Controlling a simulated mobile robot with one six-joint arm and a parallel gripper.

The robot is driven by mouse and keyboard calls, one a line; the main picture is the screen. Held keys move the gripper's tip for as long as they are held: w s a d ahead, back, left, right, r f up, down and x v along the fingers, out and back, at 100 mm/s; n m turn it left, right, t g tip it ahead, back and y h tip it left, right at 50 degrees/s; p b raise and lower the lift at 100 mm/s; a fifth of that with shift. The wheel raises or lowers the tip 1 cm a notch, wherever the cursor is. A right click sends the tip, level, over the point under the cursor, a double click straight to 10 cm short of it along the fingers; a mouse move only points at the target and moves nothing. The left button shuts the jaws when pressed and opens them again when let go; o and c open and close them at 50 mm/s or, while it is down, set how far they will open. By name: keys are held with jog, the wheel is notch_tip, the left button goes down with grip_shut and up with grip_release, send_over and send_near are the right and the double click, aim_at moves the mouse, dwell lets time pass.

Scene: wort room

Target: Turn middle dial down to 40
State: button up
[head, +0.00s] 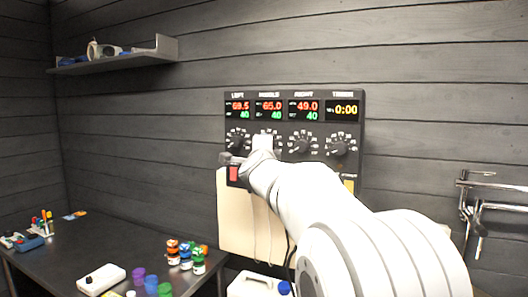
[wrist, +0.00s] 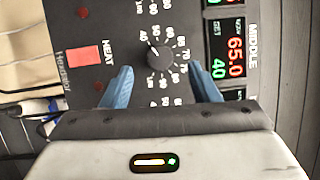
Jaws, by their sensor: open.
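The control panel (head: 293,120) hangs on the wall with displays marked LEFT, MIDDLE, RIGHT and TIMER. The middle display (head: 269,109) reads 65.0 in red and 40 in green; it also shows in the wrist view (wrist: 228,57). The middle dial (wrist: 160,57) is a dark round knob with a white number scale around it. My gripper (wrist: 161,69) is open, its two blue fingers on either side of the dial with gaps visible. Contact and depth are unclear. In the head view my arm's end mostly hides the middle dial. The dial's pointer is not clear.
The left dial (head: 237,138), right dial (head: 302,144) and timer dial (head: 340,146) flank the middle one. A red heat switch (wrist: 83,56) sits below. A dark table (head: 60,277) with bottles stands at left; a shelf (head: 120,61) is above.

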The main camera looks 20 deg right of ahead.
jog(key=v, duration=0.2)
jog(key=shift+s+a, duration=0.15)
jog(key=shift+s, duration=0.2)
jog(key=s+a+f+n+g+y, duration=0.3)
jog(key=s+a+f+n+y, duration=0.1)
jog(key=s+a+f+n, duration=0.3)
jog(key=s+a+f+n+g+y, duration=0.2)
jog(key=s+a+f+n+y, duration=0.2)
jog(key=s+a+f+n, duration=0.45)
jog(key=s+d+f+n+g, duration=0.3)
jog(key=s+f+n+g, duration=0.4)
jog(key=s+f, duration=1.1)
jog(key=s+g, duration=0.2)
jog(key=s, duration=0.1)
jog(key=shift+h, duration=0.3)
jog(key=shift+c, duration=0.2)
